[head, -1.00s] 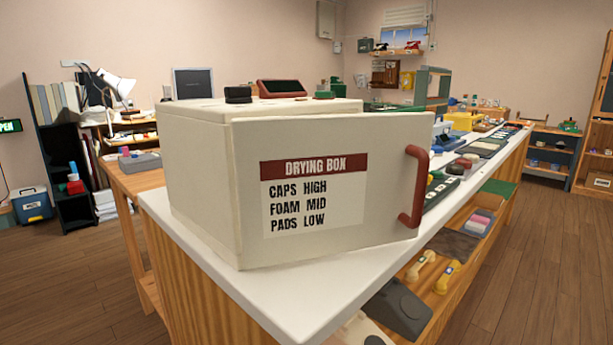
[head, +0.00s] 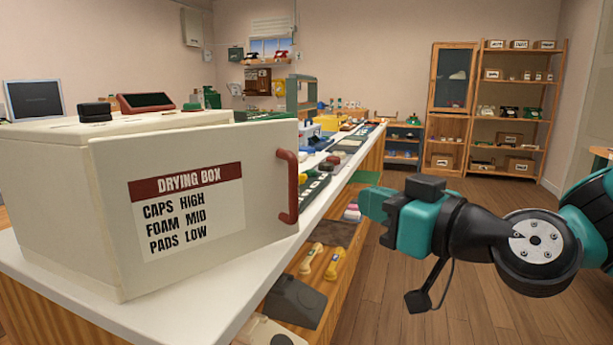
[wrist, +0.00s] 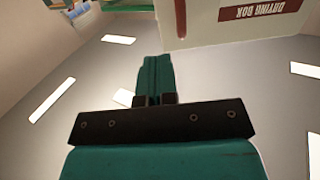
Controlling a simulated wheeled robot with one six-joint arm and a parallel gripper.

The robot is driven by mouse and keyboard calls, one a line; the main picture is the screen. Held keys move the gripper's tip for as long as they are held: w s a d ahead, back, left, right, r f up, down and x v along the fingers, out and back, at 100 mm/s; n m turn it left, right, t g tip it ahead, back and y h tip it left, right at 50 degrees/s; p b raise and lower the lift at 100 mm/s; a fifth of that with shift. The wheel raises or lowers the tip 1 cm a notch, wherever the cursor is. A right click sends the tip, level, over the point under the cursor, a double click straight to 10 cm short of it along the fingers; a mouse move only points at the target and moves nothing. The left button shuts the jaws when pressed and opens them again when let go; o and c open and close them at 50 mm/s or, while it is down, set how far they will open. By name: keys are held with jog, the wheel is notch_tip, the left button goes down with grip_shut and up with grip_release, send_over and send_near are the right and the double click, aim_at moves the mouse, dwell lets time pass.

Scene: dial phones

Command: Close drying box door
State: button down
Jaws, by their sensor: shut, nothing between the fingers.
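The drying box (head: 45,190) is a cream box on the white counter top. Its door (head: 120,240) is hinged at the left and stands ajar, its right side swung out from the body. The door carries a label (head: 187,212) and a red bar handle (head: 287,186) at its right edge. My gripper (head: 362,205) is in the head view to the right of the handle, apart from it. In the wrist view the teal fingers (wrist: 153,75) are together and empty, with the door (wrist: 235,32) and its label upside down beyond them. The box's inside is hidden.
The white counter (head: 225,290) runs back with several phones and parts on it. A dark phone (head: 293,300) and yellow handsets lie on the shelf below. Wooden floor (head: 390,315) is free at right.

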jog(key=p+x, duration=1.4)
jog(key=p, duration=0.1)
jog(key=shift+w+d+r, duration=0.15)
jog(key=shift+r, duration=0.05)
